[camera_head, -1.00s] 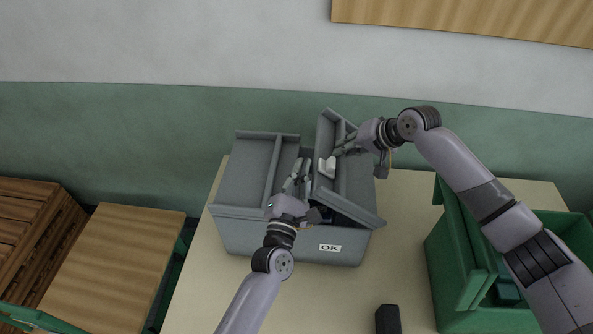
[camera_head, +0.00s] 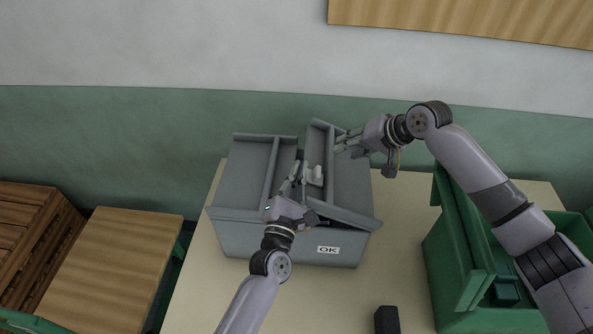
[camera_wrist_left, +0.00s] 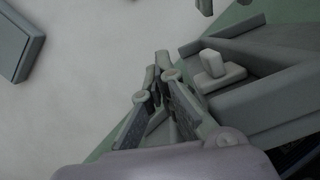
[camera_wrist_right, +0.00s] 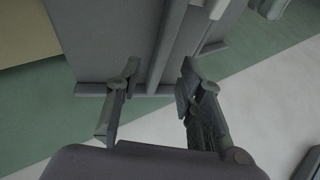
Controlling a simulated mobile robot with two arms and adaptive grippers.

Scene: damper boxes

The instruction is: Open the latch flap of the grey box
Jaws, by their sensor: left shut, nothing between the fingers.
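The grey box (camera_head: 235,238) with an "OK" label stands on the table. Its left flap (camera_head: 244,175) and right flap (camera_head: 352,172) are seen from above; the right one sits skewed, with a dark gap at its near end. A pale latch knob (camera_head: 314,176) is at the right flap's inner edge and shows in the left wrist view (camera_wrist_left: 222,72). My left gripper (camera_head: 297,172) is shut and empty, just left of the knob. My right gripper (camera_head: 343,144) has its fingers apart by the far part of the right flap; the right wrist view shows nothing gripped.
A green open box (camera_head: 455,255) stands at the right under my right arm. A small black block (camera_head: 387,320) lies at the table's front. The table (camera_head: 200,290) is bare left of the grey box. A wall is behind.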

